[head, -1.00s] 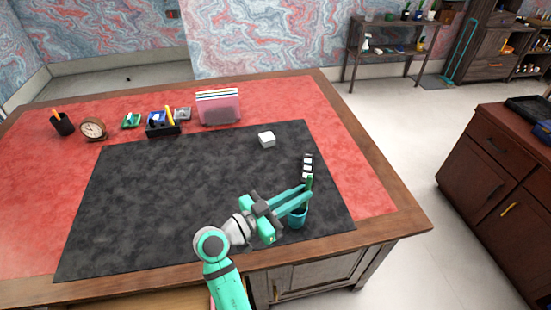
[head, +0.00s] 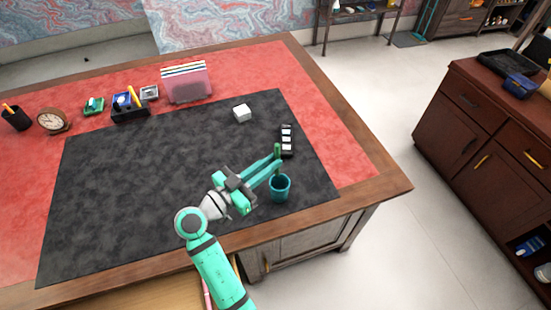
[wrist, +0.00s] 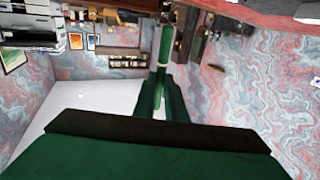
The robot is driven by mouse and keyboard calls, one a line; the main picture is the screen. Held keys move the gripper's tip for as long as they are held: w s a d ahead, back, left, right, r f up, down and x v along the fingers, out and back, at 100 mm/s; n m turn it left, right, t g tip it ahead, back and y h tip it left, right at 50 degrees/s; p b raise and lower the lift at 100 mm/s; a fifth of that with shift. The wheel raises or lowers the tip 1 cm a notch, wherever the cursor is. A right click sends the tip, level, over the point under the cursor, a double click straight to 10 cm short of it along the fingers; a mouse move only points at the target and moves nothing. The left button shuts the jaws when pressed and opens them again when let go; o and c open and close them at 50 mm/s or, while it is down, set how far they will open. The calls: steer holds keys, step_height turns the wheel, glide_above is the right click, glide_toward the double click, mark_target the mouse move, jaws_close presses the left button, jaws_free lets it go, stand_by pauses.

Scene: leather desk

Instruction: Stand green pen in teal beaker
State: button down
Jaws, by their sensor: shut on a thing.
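The green pen (head: 277,151) is upright between the fingertips of my gripper (head: 275,163), which is shut on it. In the wrist view, the pen (wrist: 165,48) stands between the two fingers (wrist: 160,92), with a pale band near its middle. The teal beaker (head: 280,189) stands upright on the dark mat near its front right corner. In the head view, my fingertips and the pen appear just above the beaker's rim. Whether the pen's lower end is inside the beaker, I cannot tell. The beaker is not seen in the wrist view.
The dark mat (head: 150,190) is mostly clear. A dark strip with white squares (head: 287,141) lies behind the beaker, and a white block (head: 242,113) is farther back. A pink file holder (head: 187,84), black organiser (head: 130,113), clock (head: 53,121) and pen cup (head: 17,119) line the back.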

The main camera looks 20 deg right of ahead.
mark_target(276, 174)
steer(key=shift+w+d+f, duration=0.1)
steer(key=shift+d+f, duration=0.15)
steer(key=shift+f, duration=0.65)
steer(key=shift+d+f, duration=0.25)
steer(key=shift+f, duration=0.65)
steer(key=f, duration=0.2)
steer(key=shift+a+f, duration=0.2)
steer(key=shift+f, duration=0.15)
steer(key=shift+s+d+f, duration=0.1)
steer(key=shift+f, duration=0.5)
steer(key=shift+s+d+f, duration=0.1)
steer(key=shift+f, duration=0.5)
steer(key=shift+w, duration=0.2)
